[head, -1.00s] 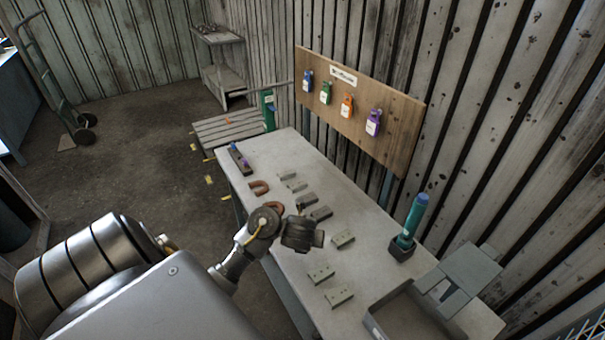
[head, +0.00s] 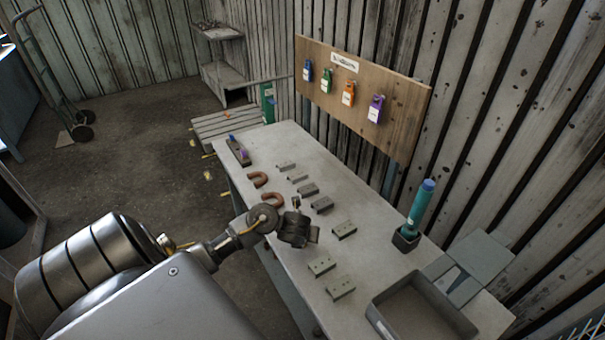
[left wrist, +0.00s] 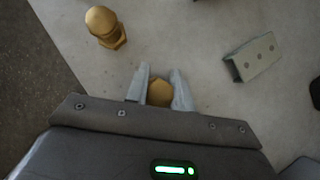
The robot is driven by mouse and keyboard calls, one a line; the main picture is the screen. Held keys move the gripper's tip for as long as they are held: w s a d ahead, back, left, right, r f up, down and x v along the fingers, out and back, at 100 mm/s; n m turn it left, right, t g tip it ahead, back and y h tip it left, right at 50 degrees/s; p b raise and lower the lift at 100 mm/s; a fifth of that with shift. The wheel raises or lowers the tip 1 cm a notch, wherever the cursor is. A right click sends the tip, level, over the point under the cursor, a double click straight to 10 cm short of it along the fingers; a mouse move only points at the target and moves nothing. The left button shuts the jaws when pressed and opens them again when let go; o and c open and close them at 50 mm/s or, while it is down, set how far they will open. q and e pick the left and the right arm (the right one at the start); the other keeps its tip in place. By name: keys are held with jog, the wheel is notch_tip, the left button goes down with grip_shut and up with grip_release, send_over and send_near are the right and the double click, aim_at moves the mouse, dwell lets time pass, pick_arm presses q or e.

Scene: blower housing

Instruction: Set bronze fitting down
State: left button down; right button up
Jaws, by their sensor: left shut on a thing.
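My left gripper (head: 298,230) is over the workbench (head: 290,150). In the left wrist view its fingers (left wrist: 160,88) are shut on a bronze fitting (left wrist: 159,93), whose hexagonal gold-coloured top shows between them. Whether this fitting touches the bench cannot be told. A second bronze fitting (left wrist: 104,27), with a rounded head and hexagonal base, is on the bench at the upper left of the wrist view, apart from the fingers. The held fitting is hidden by the gripper in the head view. My right gripper is not in view.
Several grey brackets (head: 344,230) lie in a row on the bench; one is right of the fingers (left wrist: 251,57) in the wrist view. A teal bottle (head: 420,205) and a grey tray (head: 375,309) are at right.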

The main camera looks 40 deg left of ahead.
pick_arm(q)
jog(key=shift+d+r, duration=0.1)
jog(key=shift+f, duration=0.2)
jog(key=c, duration=1.2)
grip_release()
